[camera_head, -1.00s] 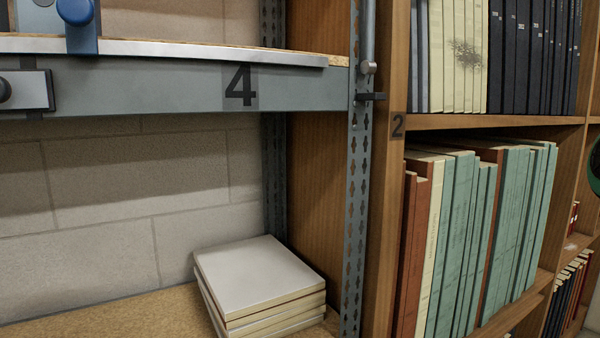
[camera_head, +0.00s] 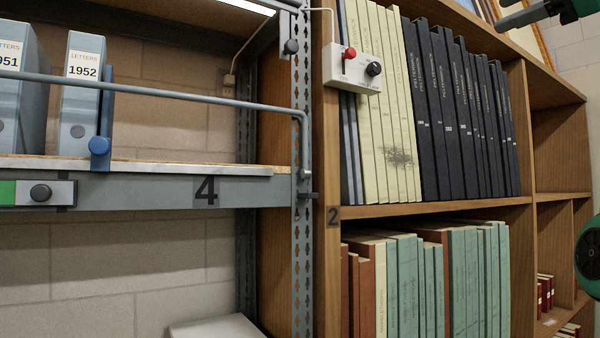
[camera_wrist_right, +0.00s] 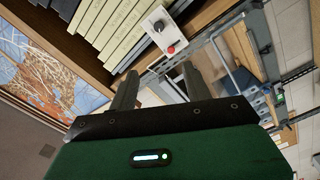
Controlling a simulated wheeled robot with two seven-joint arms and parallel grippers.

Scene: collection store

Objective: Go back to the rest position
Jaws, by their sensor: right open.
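My right gripper (camera_head: 508,13) shows at the top right corner of the head view, with dark fingers and part of a green body. In the right wrist view the right gripper (camera_wrist_right: 160,84) has its two fingers spread apart with nothing between them. It is in front of the shelving and touches nothing that I can see. My left gripper is in neither view.
A grey metal rack marked 4 (camera_head: 205,190) holds blue letter files (camera_head: 80,100) behind a rail (camera_head: 180,97). A white control box (camera_head: 352,70) with red and black knobs is fixed beside it. A wooden bookcase (camera_head: 430,209) holds several dark, cream and green volumes.

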